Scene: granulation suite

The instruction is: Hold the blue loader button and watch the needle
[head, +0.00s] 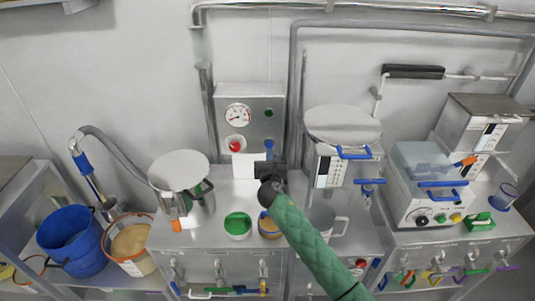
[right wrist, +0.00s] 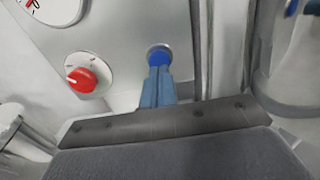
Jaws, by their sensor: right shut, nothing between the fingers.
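The loader's grey control box (head: 265,97) stands against the wall in the head view. Its round white gauge (head: 237,116) has a red needle, too small to read exactly; only the gauge's lower edge (right wrist: 57,10) shows in the right wrist view. The blue button (right wrist: 159,54) is on the panel, right of a red knob (right wrist: 81,79). My right gripper (right wrist: 158,72) is shut and empty, with its blue fingertips at the button's lower part. They appear to touch it; how far it is pressed I cannot tell. My left gripper is not in view.
A lidded steel pot (head: 180,177) stands left of the box, and a steel vessel (head: 343,127) stands close on the right. A green-filled bowl (head: 238,226) sits on the counter near my right arm. A clear-lidded machine (head: 421,165) is further right.

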